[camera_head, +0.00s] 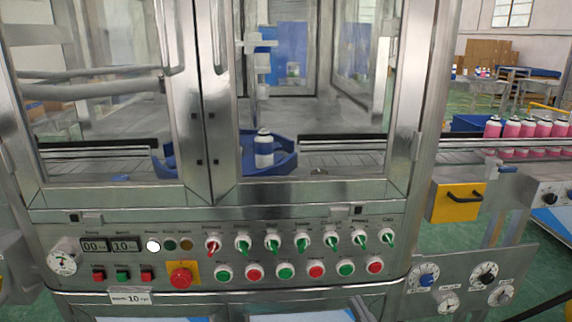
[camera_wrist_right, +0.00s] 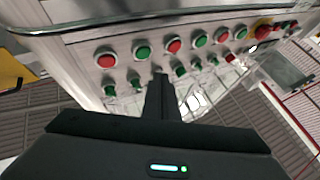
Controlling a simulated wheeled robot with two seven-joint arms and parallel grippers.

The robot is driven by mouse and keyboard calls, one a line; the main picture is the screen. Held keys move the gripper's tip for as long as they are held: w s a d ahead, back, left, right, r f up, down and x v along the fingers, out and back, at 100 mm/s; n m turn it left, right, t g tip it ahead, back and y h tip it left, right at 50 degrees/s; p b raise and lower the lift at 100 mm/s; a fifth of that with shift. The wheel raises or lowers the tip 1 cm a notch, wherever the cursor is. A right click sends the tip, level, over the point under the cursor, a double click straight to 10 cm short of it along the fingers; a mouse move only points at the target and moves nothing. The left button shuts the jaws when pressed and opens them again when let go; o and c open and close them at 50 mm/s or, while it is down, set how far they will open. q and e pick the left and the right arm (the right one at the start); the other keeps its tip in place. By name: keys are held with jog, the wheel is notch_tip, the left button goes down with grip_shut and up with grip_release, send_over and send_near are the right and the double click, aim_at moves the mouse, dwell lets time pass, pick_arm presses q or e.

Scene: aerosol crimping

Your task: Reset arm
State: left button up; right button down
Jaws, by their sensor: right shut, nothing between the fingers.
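My right gripper (camera_wrist_right: 160,82) is shut and empty in the right wrist view, with its dark fingers pointing toward the control panel. The control panel (camera_head: 130,215) spans the front of the machine. Its rotary switches include a red one (camera_head: 212,246) at the left end and several green ones. In the wrist view the panel appears upside down, and I cannot tell whether the fingers touch it. My left gripper is not in view.
Above the panel, glass doors (camera_head: 120,110) are closed over a conveyor with a white can (camera_head: 264,149) in a blue holder (camera_head: 283,160). A red emergency button (camera_head: 181,278) stands out at left. Pink cans (camera_head: 527,128) line the right conveyor, near a yellow box (camera_head: 441,205).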

jog(key=s+f+m+g+h, duration=0.2)
jog(key=s+f+g+h, duration=0.2)
jog(key=f, duration=0.5)
jog(key=s+f+m+g+h, duration=0.25)
jog(key=s+f+h, duration=0.2)
jog(key=f, duration=0.45)
jog(key=s+a+f+n+g, duration=0.1)
jog(key=s+f+g, duration=0.3)
jog(key=s, duration=0.5)
jog(key=s+a+f+n+g, duration=0.1)
jog(key=s+f+g, duration=0.4)
jog(key=s, duration=0.3)
pick_arm(q)
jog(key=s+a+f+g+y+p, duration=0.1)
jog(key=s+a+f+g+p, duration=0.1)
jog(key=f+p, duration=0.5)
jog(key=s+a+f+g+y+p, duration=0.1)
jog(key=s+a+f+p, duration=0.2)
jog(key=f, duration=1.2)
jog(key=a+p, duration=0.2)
jog(key=p, duration=0.3)
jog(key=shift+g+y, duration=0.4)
pick_arm(e)
jog(key=s+d+f+h, duration=0.1)
jog(key=d+f, duration=0.1)
jog(key=f, duration=0.6)
jog(key=s+d+f+h, duration=0.1)
jog(key=f, duration=0.8)
jog(key=shift+d, duration=0.35)
